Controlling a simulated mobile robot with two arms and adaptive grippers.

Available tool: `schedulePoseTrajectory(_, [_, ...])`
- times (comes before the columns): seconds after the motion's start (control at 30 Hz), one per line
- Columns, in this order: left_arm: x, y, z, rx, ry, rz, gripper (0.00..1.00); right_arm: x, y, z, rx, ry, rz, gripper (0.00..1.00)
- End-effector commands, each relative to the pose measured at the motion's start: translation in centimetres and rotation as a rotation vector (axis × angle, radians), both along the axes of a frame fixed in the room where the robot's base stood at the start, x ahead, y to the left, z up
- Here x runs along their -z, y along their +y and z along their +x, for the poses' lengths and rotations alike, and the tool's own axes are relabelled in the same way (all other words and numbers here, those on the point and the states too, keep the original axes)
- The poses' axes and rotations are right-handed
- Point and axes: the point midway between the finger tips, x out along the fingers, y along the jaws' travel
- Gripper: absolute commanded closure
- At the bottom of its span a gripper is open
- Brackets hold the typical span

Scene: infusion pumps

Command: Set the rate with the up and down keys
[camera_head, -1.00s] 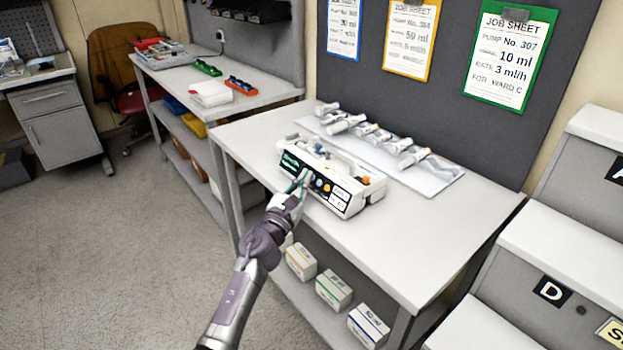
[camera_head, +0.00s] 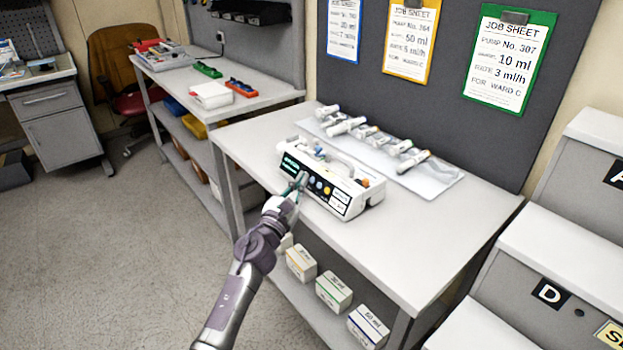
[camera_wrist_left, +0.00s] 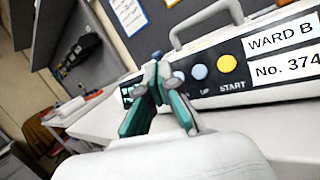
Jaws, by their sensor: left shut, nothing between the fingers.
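The white infusion pump (camera_head: 355,186) sits on the workbench with its dark front panel facing my left arm. My right gripper is not in view.
A tray (camera_head: 440,184) of several syringes lies behind the pump. Job sheets hang above, including a green-framed one (camera_head: 508,60) for pump 307, 10 ml, 3 ml/h. Boxes (camera_head: 333,290) stand on the shelf below. The bench (camera_head: 440,240) is clear at front right.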

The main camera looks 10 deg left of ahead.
Motion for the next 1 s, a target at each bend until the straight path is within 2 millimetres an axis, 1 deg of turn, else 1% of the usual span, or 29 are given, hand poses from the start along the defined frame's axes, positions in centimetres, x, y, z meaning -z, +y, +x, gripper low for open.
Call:
schedulePoseTrajectory(0.17, [0.0, 0.0, 0.0, 0.000, 0.000, 0.000, 1.00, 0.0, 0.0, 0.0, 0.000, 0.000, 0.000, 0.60])
schedulePoseTrajectory(0.27, [-0.3, 0.3, -0.3, -0.001, 0.000, 0.001, 1.00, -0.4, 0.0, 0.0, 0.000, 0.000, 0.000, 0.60])
schedulePoseTrajectory(0.5, [-1.4, 1.6, -2.0, 0.000, 0.001, 0.001, 1.00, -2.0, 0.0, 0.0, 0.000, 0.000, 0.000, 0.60])
schedulePoseTrajectory(0.7, [-2.1, 2.6, -3.3, -0.001, 0.000, 0.001, 1.00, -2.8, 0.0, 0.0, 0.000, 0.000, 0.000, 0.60])
schedulePoseTrajectory(1.0, [-2.1, 2.8, -3.6, -0.001, 0.000, -0.001, 1.00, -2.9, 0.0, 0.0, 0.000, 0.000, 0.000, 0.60])
